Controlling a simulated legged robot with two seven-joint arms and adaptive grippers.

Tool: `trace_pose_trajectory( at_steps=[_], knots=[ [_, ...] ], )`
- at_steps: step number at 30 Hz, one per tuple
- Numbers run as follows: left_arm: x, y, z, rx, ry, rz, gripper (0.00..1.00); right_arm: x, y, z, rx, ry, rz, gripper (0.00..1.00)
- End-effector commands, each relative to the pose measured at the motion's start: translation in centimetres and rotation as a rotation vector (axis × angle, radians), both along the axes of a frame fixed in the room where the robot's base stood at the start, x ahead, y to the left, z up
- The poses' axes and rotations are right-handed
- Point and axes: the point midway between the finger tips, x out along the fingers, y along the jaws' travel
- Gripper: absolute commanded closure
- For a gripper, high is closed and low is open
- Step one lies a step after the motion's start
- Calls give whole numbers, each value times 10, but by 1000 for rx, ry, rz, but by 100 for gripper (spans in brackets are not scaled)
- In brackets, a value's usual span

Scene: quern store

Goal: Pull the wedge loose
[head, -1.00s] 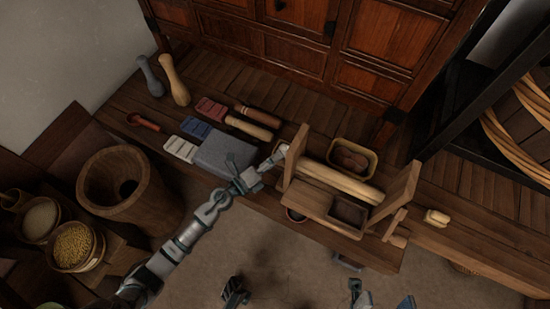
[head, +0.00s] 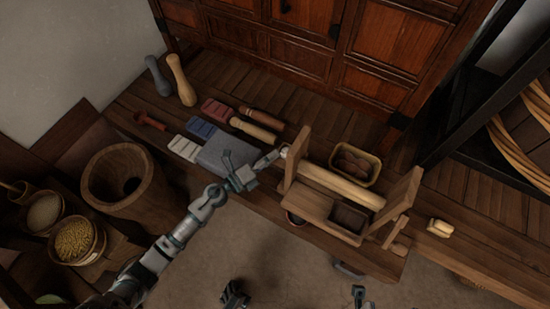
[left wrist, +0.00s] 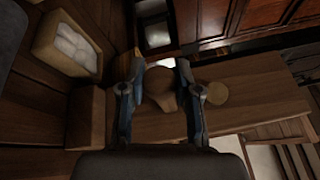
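A wooden frame (head: 317,206) with two upright posts and pale rollers (head: 342,186) stands on the bench. A small pale wooden piece (head: 284,151), seemingly the wedge, juts from its left post. My left gripper (head: 272,161) reaches it from the left. In the left wrist view a tapered wooden piece (left wrist: 160,88) lies between the two fingers of my left gripper (left wrist: 160,66). The fingers stand apart, one on each side, and look open; contact is hard to tell.
A grey block (head: 226,155), coloured slabs and wooden rods (head: 253,130) lie left of the frame. A square basket (head: 356,164) stands behind it. A dark box (head: 350,217) sits at its front. A big wooden mortar (head: 120,180) stands at the left.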

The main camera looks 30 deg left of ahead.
Motion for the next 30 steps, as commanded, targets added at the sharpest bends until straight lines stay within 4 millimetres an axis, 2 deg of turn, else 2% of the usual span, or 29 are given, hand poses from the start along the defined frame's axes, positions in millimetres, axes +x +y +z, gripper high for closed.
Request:
trace_pose_trajectory(
  at_steps=[1,3,14,17,24,30],
  knots=[
    [-2,1,-9,4,13,2,58,0,0,-2,0,2,0,35],
    [-2,1,-8,4,13,2,41,0,0,-2,1,4,0,35],
    [-5,2,-4,3,6,3,41,-1,0,-3,3,13,-1,35],
    [-16,8,-5,1,7,4,41,-2,0,-3,3,11,-1,35],
    [-64,33,-9,1,10,4,41,-2,0,-2,1,10,0,35],
    [-96,49,-11,-1,10,5,41,-2,0,-2,1,10,0,35]
  ],
)
